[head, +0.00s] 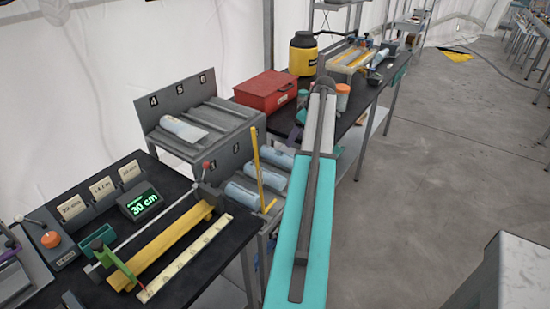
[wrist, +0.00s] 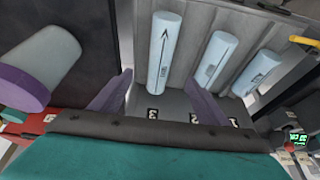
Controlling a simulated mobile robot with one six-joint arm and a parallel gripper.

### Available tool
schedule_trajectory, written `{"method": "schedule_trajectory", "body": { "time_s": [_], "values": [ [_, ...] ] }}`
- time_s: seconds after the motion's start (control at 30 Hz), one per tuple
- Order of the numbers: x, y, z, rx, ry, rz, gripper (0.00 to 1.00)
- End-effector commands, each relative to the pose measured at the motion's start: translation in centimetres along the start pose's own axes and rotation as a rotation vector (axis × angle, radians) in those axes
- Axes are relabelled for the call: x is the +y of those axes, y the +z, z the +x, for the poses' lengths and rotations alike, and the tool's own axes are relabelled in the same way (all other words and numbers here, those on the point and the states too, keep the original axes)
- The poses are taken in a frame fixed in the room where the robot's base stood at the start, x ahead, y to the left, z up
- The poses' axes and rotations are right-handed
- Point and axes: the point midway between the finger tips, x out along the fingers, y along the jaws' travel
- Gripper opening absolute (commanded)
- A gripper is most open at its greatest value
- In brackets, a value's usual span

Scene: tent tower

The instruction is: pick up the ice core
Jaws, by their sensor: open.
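Pale blue ice cores lie in a grey numbered rack. In the wrist view, one ice core (wrist: 165,50) lies in line with label 3, another (wrist: 213,62) by label 2 and a third (wrist: 257,73) by label 1. My gripper (wrist: 157,80) is open, its purple fingers spread and empty. The core by label 3 appears between and beyond the fingertips; I cannot tell the height gap. In the head view the lower rack's cores (head: 265,177) show left of my arm, and another core (head: 184,128) lies on the upper tier near label 4. My arm mostly hides the gripper there.
A black table with a red toolbox (head: 265,92) and a yellow canister (head: 303,54) stands behind the rack. A bench with a 30 cm display (head: 143,203) and yellow trough (head: 165,248) is at left. A cylinder (wrist: 40,60) is near the left finger.

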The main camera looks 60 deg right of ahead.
Motion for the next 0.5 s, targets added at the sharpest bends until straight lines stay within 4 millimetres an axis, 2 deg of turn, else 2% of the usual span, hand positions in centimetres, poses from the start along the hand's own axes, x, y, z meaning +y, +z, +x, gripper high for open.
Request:
{"method": "schedule_trajectory", "body": {
  "time_s": [0.5],
  "values": [
    [-0.21, -0.34, 0.42, 0.0, -0.002, -0.005, 0.69]
  ]
}}
